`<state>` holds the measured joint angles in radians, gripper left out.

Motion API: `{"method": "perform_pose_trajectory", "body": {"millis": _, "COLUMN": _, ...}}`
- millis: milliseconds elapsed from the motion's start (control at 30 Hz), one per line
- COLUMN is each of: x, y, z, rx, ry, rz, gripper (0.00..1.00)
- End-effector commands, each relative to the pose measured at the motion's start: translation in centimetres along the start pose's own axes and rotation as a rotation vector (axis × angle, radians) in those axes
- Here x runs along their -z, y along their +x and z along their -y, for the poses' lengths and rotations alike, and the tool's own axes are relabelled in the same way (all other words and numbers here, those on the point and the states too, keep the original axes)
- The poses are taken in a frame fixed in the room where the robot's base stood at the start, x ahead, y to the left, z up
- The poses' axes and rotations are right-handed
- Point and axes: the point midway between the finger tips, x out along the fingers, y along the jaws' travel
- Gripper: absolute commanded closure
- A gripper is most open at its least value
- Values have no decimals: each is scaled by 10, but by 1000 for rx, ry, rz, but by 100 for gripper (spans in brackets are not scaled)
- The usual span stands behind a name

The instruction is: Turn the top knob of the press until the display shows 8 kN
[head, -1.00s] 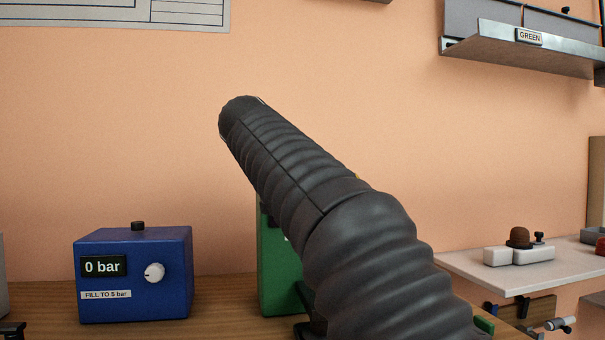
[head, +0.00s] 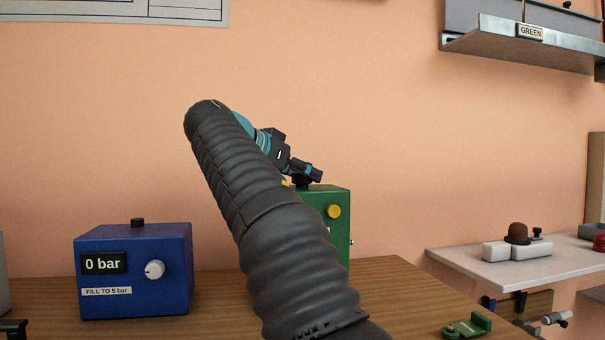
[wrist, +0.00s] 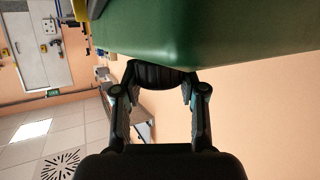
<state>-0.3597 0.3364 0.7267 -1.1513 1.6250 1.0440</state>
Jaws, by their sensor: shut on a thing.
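The green box (head: 338,205), which I take to be the press, stands on the wooden bench behind my arm in the head view. Its dark top knob (wrist: 160,76) shows in the wrist view as a ribbed cylinder against the green body (wrist: 225,35). My gripper (head: 308,172) reaches the top of the box from the upper left, tilted. Its two fingers are shut on the knob, one on each side. My arm covers the left part of the box's front, and no display reading on it can be seen.
A yellow round knob (head: 333,211) is on the green box's front. A blue box (head: 165,290) reading "0 bar" stands at left. A small green part (head: 468,326) lies at the bench's right. A white shelf (head: 500,268) and a metal shelf (head: 490,45) are at right.

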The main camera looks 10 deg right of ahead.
Motion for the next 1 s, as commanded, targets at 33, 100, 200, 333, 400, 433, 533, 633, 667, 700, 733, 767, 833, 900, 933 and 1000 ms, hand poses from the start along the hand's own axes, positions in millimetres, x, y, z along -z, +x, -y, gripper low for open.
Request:
{"method": "perform_pose_trajectory", "body": {"millis": 33, "x": -2, "y": 1, "z": 0, "rx": -3, "ry": -3, "rz": 4, "gripper": 94}}
{"method": "perform_pose_trajectory", "body": {"millis": 100, "x": -2, "y": 1, "z": 0, "rx": -3, "ry": -4, "rz": 4, "gripper": 94}}
{"method": "perform_pose_trajectory", "body": {"millis": 200, "x": -2, "y": 1, "z": 0, "rx": -3, "ry": -4, "rz": 5, "gripper": 94}}
{"method": "perform_pose_trajectory", "body": {"millis": 333, "x": -2, "y": 1, "z": 0, "rx": -2, "ry": -4, "rz": 4, "gripper": 33}}
{"method": "perform_pose_trajectory", "body": {"millis": 400, "x": -2, "y": 1, "z": 0, "rx": -2, "ry": -3, "rz": 3, "gripper": 33}}
{"method": "perform_pose_trajectory", "body": {"millis": 433, "x": -2, "y": 1, "z": 0, "rx": -1, "ry": -3, "rz": 3, "gripper": 33}}
{"method": "perform_pose_trajectory", "body": {"millis": 533, "x": -1, "y": 0, "z": 0, "rx": -1, "ry": -3, "rz": 2, "gripper": 33}}
{"method": "perform_pose_trajectory", "body": {"millis": 633, "x": -1, "y": -1, "z": 0, "rx": 0, "ry": -2, "rz": 2, "gripper": 33}}
{"method": "perform_pose_trajectory", "body": {"millis": 667, "x": -1, "y": -2, "z": 0, "rx": 0, "ry": -2, "rz": 1, "gripper": 33}}
{"method": "perform_pose_trajectory", "body": {"millis": 700, "x": -1, "y": -4, "z": 1, "rx": 1, "ry": -3, "rz": 1, "gripper": 33}}
{"method": "perform_pose_trajectory", "body": {"millis": 733, "x": -1, "y": -7, "z": 1, "rx": 0, "ry": -3, "rz": 1, "gripper": 33}}
{"method": "perform_pose_trajectory", "body": {"millis": 767, "x": -1, "y": -10, "z": 1, "rx": 0, "ry": -3, "rz": 1, "gripper": 33}}
{"method": "perform_pose_trajectory", "body": {"millis": 833, "x": -1, "y": -21, "z": 2, "rx": 3, "ry": -3, "rz": 1, "gripper": 33}}
{"method": "perform_pose_trajectory", "body": {"millis": 900, "x": -2, "y": -33, "z": 2, "rx": 4, "ry": -3, "rz": 2, "gripper": 33}}
{"method": "perform_pose_trajectory", "body": {"millis": 933, "x": -2, "y": -38, "z": 2, "rx": 4, "ry": -2, "rz": 1, "gripper": 33}}
{"method": "perform_pose_trajectory", "body": {"millis": 1000, "x": -2, "y": -50, "z": 2, "rx": 3, "ry": -3, "rz": 1, "gripper": 33}}
